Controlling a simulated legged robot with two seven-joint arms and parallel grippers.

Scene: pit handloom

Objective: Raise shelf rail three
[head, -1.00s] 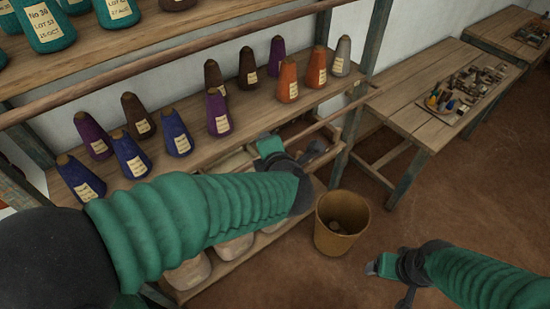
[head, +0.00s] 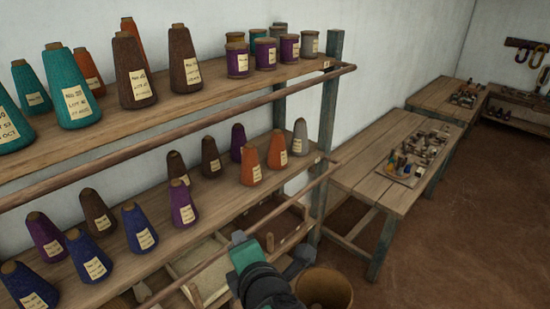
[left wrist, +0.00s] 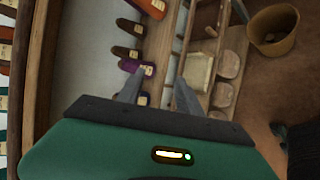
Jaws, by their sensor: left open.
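Two brown rails show along the shelf fronts. The upper rail (head: 190,121) runs in front of the upper shelf, ending near the far post. The lower rail (head: 300,193) slants along the front of the cone shelf and passes behind my left gripper (head: 254,240). I cannot tell which is rail three. My left gripper is open and empty, at the lower middle of the head view, near the lower rail; contact is unclear. In the left wrist view its fingers (left wrist: 158,88) are spread with nothing held between them. My right gripper is out of view.
Yarn cones (head: 145,232) stand on the middle shelf, with more cones and small jars (head: 265,52) above. A bucket (head: 325,288) stands on the floor beside the rack. A bench (head: 355,165) with a tray of small parts is to the right. The right floor is clear.

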